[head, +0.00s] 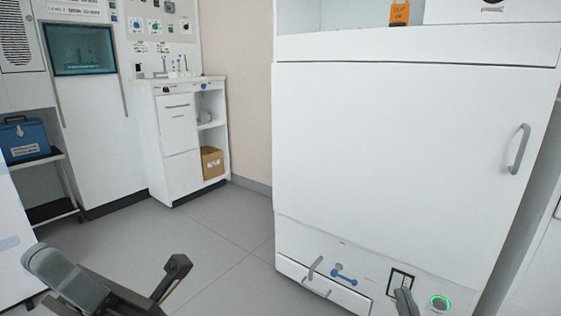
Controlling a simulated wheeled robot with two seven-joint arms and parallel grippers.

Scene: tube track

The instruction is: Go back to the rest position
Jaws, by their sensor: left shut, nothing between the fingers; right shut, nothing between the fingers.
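My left gripper (174,272) shows at the lower left, at the end of a dark grey arm part, over the grey floor. It is shut and empty, and apart from the furniture. My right gripper (405,300) shows only as a small grey tip at the bottom edge, in front of the white cabinet's lower panel. It is shut and empty, and most of it is out of the picture. I cannot tell whether it touches the panel.
A large white cabinet (400,160) with a grey door handle (520,148) fills the right. Its lower panel has a blue lever (343,275) and a green-lit button (440,302). A white counter (178,140) and a blue box (24,139) stand at the back left. Floor (205,232) between is clear.

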